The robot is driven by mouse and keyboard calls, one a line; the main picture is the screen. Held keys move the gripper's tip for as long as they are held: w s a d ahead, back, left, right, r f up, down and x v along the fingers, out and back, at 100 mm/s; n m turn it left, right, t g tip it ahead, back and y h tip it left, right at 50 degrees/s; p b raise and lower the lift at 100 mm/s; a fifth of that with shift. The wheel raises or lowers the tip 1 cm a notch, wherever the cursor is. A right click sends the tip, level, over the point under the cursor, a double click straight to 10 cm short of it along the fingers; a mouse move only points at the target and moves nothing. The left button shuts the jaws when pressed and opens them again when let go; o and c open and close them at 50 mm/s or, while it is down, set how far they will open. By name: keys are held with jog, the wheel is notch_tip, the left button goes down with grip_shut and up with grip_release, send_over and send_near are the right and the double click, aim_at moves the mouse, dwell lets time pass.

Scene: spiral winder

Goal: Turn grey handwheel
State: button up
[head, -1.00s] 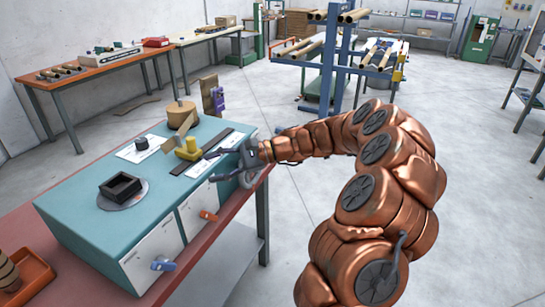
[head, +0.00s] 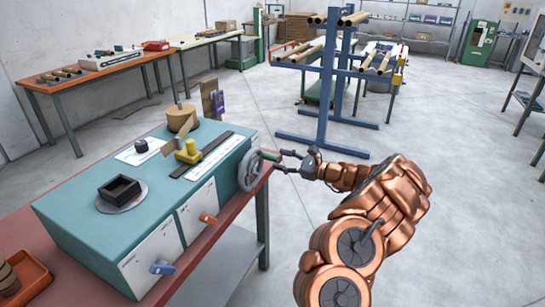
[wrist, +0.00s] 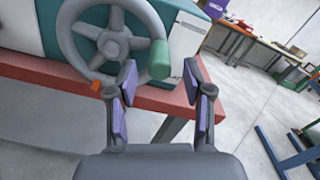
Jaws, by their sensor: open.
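The grey handwheel (head: 250,170) is mounted on the right end face of the teal machine (head: 75,215). A green handle (head: 270,155) sticks out from its rim. In the wrist view the handwheel (wrist: 85,45) shows its spokes and hub at the upper left, with the green handle (wrist: 159,60) on the right of the rim. My gripper (head: 284,161) is open just right of the handle. In the wrist view my gripper (wrist: 160,80) has its two fingers apart, with the handle between and beyond their tips; I cannot tell whether they touch it.
The machine stands on a red bench (head: 215,235). An orange lever (head: 208,219) and a blue lever (head: 162,267) stick out from its front panels. A blue rack (head: 328,90) with tubes stands behind my arm.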

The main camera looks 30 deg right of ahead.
jog(key=shift+x, duration=2.1)
grip_shut()
